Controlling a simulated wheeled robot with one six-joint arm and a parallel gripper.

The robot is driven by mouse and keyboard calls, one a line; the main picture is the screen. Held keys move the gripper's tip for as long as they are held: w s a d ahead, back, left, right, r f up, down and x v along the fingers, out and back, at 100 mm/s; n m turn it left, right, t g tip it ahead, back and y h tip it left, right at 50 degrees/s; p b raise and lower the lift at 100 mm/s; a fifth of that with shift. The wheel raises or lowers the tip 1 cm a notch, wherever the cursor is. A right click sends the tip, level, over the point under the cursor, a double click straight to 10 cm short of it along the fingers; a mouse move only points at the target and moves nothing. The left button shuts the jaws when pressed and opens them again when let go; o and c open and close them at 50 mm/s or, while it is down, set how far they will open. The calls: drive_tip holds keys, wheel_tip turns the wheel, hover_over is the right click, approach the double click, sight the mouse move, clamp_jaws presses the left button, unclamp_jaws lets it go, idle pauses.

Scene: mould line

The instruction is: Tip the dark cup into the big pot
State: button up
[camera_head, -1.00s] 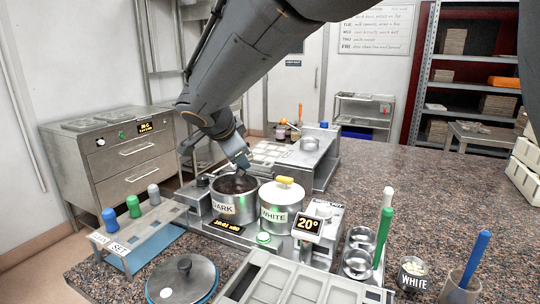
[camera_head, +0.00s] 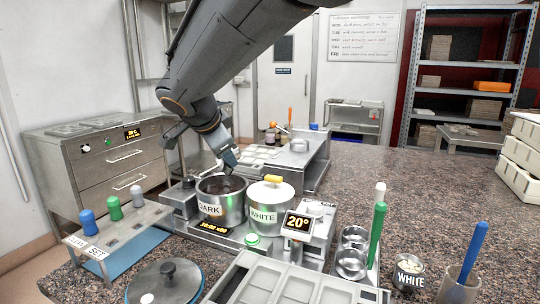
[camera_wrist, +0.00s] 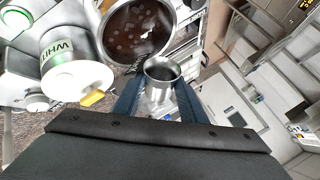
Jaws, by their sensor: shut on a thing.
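My gripper (camera_head: 231,162) is over the back right rim of the big steel pot labelled DARK (camera_head: 208,210). In the wrist view my gripper (camera_wrist: 159,92) is shut on a small metal cup (camera_wrist: 163,88), one blue-grey finger on each side. The cup is tilted with its mouth turned towards the pot (camera_wrist: 177,18). The inside I can see looks bare metal; no label on it shows. The pot holds dark brown liquid with several small round pieces on its surface. In the head view the cup is hidden or too small to make out.
A lidded pot labelled WHITE (camera_head: 262,219) stands right beside the big pot. A small WHITE cup (camera_head: 408,273) stands at the right. A loose pot lid (camera_head: 166,284) and a mould tray (camera_head: 262,290) lie in front. The counter's right side is mostly clear.

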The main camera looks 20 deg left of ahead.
drive_tip(key=shift+f+b, duration=0.3)
drive_tip(key=shift+b, duration=0.2)
drive_tip(key=shift+r, duration=0.1)
drive_tip(key=shift+r+b, duration=0.2)
drive_tip(key=shift+b, duration=0.15)
drive_tip(key=shift+f+b, duration=0.3)
drive_tip(key=shift+b, duration=0.4)
drive_tip(key=shift+d+r+p, duration=0.1)
drive_tip(key=shift+p, duration=0.25)
